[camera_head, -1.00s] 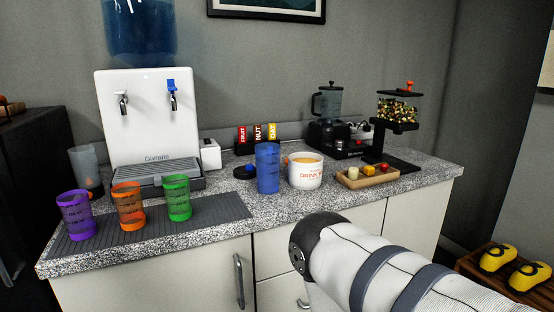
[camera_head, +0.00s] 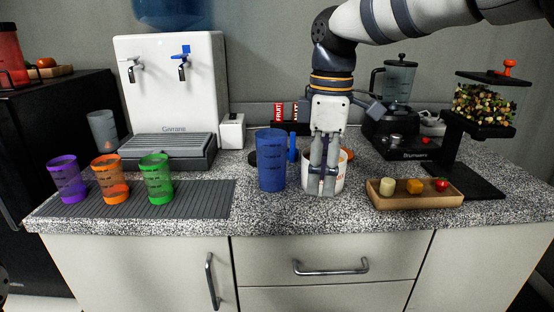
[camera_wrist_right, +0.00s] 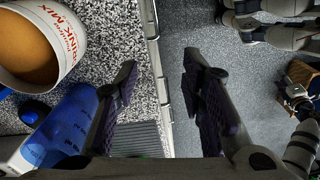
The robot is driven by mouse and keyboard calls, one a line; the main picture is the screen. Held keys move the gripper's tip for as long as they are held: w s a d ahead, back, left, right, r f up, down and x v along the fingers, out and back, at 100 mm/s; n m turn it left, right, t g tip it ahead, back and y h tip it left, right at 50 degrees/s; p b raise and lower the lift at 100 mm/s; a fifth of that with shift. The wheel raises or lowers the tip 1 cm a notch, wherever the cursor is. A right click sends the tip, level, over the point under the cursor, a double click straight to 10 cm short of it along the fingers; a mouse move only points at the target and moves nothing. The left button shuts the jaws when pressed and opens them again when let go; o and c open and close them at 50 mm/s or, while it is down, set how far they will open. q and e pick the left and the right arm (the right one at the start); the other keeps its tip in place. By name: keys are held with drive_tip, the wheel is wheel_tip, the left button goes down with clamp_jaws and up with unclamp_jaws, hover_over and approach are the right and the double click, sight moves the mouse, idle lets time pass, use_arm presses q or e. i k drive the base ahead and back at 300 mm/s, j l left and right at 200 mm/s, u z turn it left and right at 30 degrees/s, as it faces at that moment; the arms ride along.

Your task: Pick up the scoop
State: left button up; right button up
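I cannot make out a scoop in either view. The white drink-mix tub (camera_head: 339,179) stands on the counter, largely hidden behind my right gripper. In the right wrist view, the tub (camera_wrist_right: 66,22) is at the upper left, with orange-brown contents. My right gripper (camera_head: 322,190) points down in front of the tub in the head view. In the wrist view its fingers (camera_wrist_right: 160,65) are spread, with only counter edge and floor between them. It is open and empty.
A tall blue cup (camera_head: 271,162) stands close left of my right gripper, with a dark disc-shaped object (camera_head: 254,158) behind it. A wooden tray (camera_head: 413,201) of small items lies right. Purple, orange and green cups (camera_head: 157,179) stand on a grey mat (camera_head: 215,200). The front counter edge is close.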

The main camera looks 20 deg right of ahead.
sight(293, 154)
drive_tip(key=i+l, duration=0.1)
drive_tip(key=i, duration=0.85)
